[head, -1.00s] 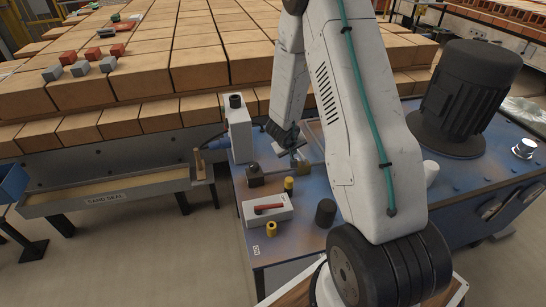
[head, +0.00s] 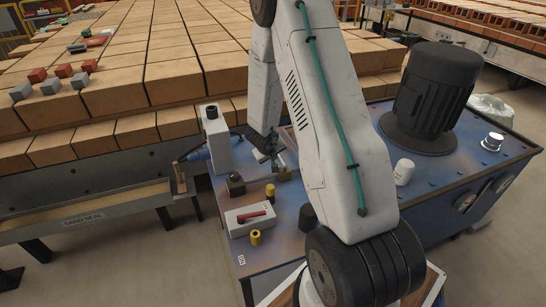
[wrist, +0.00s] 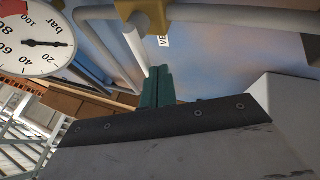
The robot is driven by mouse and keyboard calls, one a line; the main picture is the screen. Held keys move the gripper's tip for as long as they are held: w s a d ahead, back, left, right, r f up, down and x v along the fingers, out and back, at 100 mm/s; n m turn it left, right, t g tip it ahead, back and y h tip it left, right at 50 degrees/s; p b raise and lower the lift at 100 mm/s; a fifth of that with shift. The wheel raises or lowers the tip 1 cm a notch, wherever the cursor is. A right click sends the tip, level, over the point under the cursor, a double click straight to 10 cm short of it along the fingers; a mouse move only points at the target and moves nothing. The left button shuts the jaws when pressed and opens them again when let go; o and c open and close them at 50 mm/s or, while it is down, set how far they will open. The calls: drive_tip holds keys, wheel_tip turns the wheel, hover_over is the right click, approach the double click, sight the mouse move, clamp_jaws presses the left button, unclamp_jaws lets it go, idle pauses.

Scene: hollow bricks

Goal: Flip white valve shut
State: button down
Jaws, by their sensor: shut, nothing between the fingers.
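The white valve lever (wrist: 136,45) shows in the wrist view as a pale bar running down from a brass valve body (wrist: 143,12) on a grey pipe. My gripper (wrist: 158,72) has its dark green fingers closed together, with the tips just right of the lever's lower end. I cannot tell whether they touch. In the head view, my gripper (head: 270,158) points down beside the small brass valve body (head: 284,173) on the blue bench; the lever is hard to make out there.
A pressure gauge (wrist: 35,40) is close by in the wrist view. Bricks fill the table behind.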

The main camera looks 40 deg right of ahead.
drive_tip(key=a+r, duration=0.9)
drive_tip(key=shift+s, duration=0.15)
idle(0.5)
